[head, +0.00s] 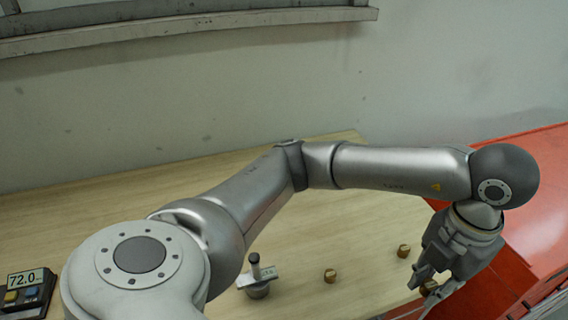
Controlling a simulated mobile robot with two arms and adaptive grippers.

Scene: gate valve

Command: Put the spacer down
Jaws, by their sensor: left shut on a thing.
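My left gripper (428,285) is at the lower right, pointing down over the right end of the wooden table (110,225). It is shut on a small brass-coloured piece, the spacer (428,287), which is partly hidden by the fingers. From this view I cannot tell whether the spacer touches the table. My right gripper is not in view.
Two similar brass pieces stand on the table, one nearer the middle (330,276) and one just left of my gripper (404,251). A grey metal fitting with a dark-topped stem (258,280) stands further left. A display reading 72.0 mm (27,290) sits far left. An orange-red surface (535,215) lies right.

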